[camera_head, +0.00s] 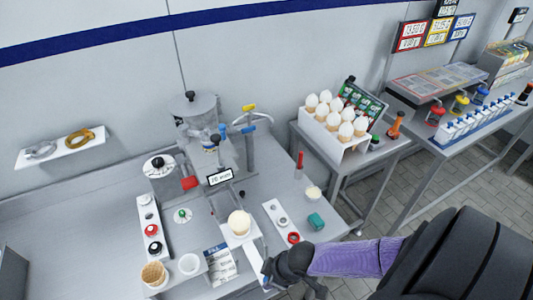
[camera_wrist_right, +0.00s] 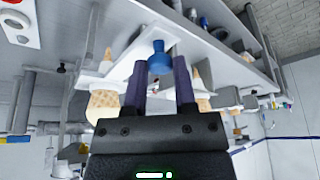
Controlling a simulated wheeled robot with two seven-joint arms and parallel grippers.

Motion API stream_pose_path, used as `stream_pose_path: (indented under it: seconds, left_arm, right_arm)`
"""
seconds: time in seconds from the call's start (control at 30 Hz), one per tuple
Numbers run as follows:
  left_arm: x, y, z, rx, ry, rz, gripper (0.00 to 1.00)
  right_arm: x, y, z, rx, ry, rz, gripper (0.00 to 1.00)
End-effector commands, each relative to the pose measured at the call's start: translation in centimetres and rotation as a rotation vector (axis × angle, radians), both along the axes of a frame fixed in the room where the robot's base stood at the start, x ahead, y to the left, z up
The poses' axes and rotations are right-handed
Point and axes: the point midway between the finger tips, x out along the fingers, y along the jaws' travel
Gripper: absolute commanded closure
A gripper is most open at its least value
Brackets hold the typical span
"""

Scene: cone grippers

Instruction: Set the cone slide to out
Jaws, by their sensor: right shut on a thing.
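The cone slide (camera_head: 254,262) is a long white plate at the front of the grey counter. A cone (camera_head: 239,222) with pale contents stands at its far end, by the dispenser. My right gripper (camera_head: 267,274) is at the slide's near end, partly hidden by its own wrist. In the right wrist view, its two dark purple fingers (camera_wrist_right: 159,82) are shut on the slide's blue knob (camera_wrist_right: 159,57). A waffle cone (camera_wrist_right: 104,106) shows beside the fingers there. My left gripper is not in view.
A red-and-black button panel (camera_head: 151,228), a waffle cone holder (camera_head: 154,274) and a menu card (camera_head: 220,264) are left of the slide. A rack of filled cones (camera_head: 325,136) stands on the side table.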

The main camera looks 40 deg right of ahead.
Motion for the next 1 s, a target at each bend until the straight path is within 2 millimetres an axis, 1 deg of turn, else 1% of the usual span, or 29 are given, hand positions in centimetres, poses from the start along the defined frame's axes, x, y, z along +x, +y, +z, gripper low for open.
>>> stream_pose_path:
  seconds: [0.27,0.3,0.37,0.4,0.47,0.77,0.87,1.0]
  left_arm:
    - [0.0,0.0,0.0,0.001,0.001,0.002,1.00]
    - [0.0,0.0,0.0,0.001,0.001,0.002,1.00]
    - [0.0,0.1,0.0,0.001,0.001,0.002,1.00]
    - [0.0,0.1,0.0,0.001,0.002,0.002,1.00]
    - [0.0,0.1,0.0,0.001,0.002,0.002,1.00]
    - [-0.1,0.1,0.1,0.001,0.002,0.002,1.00]
    - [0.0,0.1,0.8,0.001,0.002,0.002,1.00]
    - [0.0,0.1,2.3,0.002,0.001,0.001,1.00]
  right_arm:
    - [-0.2,0.1,-0.1,0.003,0.005,0.001,1.00]
    - [-0.2,0.2,-0.1,0.003,0.005,0.001,0.64]
    - [-0.3,0.2,-0.1,0.003,0.007,0.001,0.51]
    - [-0.2,0.1,-0.1,0.002,0.006,0.001,0.43]
    - [-0.2,0.1,-0.1,0.003,0.005,0.001,0.31]
    - [-0.2,0.0,0.1,0.001,0.004,0.000,0.31]
    - [-0.7,-0.3,1.5,-0.001,0.004,0.002,0.31]
    - [-1.9,-1.0,5.0,0.000,0.006,0.004,0.31]
